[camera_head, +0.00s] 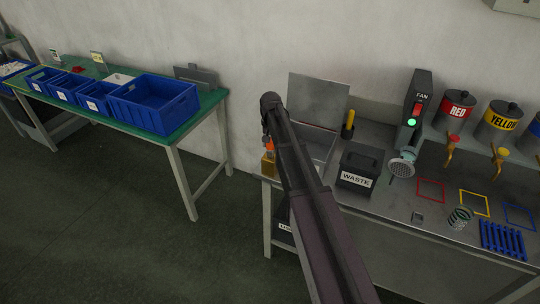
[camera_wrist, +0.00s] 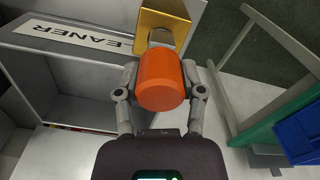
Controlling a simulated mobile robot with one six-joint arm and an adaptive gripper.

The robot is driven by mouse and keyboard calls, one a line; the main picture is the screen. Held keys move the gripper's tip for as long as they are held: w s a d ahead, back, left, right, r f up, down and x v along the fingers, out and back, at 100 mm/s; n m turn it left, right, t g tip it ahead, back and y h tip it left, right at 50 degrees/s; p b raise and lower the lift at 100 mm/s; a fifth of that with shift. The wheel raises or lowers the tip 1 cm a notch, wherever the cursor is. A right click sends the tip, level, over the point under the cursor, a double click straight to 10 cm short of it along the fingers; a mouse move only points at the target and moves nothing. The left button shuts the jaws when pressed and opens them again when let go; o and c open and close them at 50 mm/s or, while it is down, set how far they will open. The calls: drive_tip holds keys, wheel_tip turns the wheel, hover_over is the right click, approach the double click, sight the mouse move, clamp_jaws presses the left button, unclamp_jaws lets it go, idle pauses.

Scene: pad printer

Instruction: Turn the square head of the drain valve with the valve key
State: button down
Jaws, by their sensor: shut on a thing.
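My gripper (camera_wrist: 163,90) is shut on an orange cylinder (camera_wrist: 160,80), which looks like the handle of the valve key. The orange also shows in the head view (camera_head: 269,146), below the end of my arm at the left end of the grey bench. A brass-coloured block or bracket (camera_wrist: 166,18) is right beyond the orange cylinder in the wrist view, and it shows below the orange in the head view (camera_head: 268,166). I cannot tell whether the block is part of the key or a separate holder. I cannot make out the drain valve's square head in either view.
A green table (camera_head: 208,101) with blue bins is at left; floor between is clear.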

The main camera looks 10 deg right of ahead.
drive_tip(key=shift+m, duration=0.6)
drive_tip(key=shift+c, duration=0.6)
unclamp_jaws()
drive_tip(key=n, duration=1.6)
drive_tip(key=shift+n, duration=2.8)
